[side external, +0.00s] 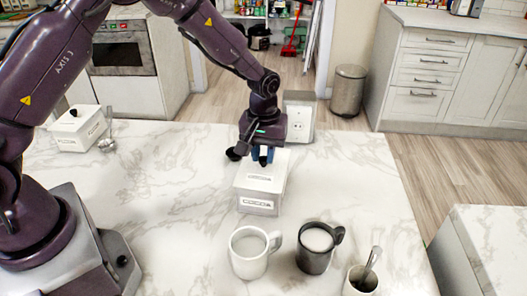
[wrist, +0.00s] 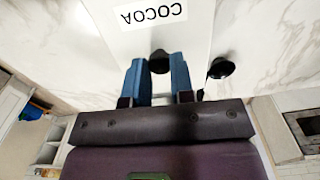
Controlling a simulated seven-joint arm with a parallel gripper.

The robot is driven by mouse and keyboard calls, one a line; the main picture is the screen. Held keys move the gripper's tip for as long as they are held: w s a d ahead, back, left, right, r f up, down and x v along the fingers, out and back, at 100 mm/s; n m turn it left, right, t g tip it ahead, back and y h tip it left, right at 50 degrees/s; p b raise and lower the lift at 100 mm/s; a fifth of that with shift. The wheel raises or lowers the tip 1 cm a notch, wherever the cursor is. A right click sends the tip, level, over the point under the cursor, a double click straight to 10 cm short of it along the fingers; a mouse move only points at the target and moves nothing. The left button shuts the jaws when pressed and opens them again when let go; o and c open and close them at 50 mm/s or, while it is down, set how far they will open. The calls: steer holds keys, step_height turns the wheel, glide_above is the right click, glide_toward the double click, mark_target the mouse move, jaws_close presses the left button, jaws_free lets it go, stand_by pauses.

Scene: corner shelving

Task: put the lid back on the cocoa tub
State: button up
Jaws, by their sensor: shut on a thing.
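The white cocoa tub (side external: 258,208) stands on the marble counter, its front label facing the side camera. The white lid (side external: 272,163) is directly over the tub, its COCOA label showing on top; it also fills the upper middle of the wrist view (wrist: 190,38). I cannot tell whether the lid rests fully on the rim or sits slightly above it. My gripper (side external: 263,158) points down with its blue fingers shut on the lid's black knob (wrist: 159,62). The fingers (wrist: 158,70) are on either side of the knob. The tub's inside is hidden.
A white mug (side external: 248,255), a dark mug (side external: 315,255) and a cup with a spoon (side external: 361,283) stand in front. A white flour tub (side external: 80,130) is at the left. A white box (side external: 300,118) stands behind my gripper. The counter's right side is clear.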

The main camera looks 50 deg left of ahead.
steer(key=o, duration=1.4)
steer(key=shift+r, duration=0.1)
steer(key=shift+r, duration=3.4)
jaws_close()
steer(key=shift+f, duration=0.15)
